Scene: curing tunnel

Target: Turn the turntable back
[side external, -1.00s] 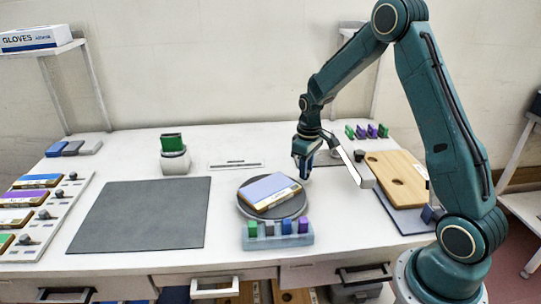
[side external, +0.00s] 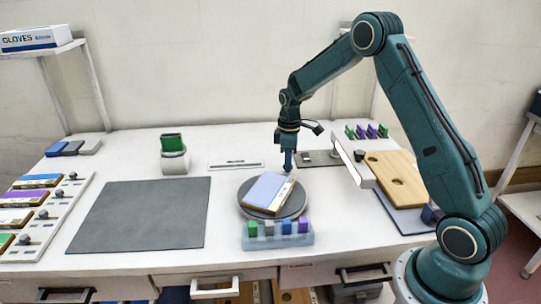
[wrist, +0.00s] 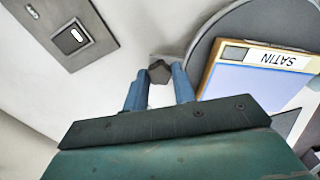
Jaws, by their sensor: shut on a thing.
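The round grey turntable (side external: 297,208) stands on the white table near the middle. It also shows in the wrist view (wrist: 203,52). My gripper (side external: 288,170) points down at the turntable's back right edge. Its blue fingers are shut on a small dark knob (wrist: 159,71) at the rim. The knob is hidden in the side view.
A blue-grey holder with coloured blocks (side external: 278,241) stands close in front of the turntable. A dark mat (side external: 140,215) lies to the left. A white bar (side external: 352,162) and a wooden board (side external: 398,180) are to the right.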

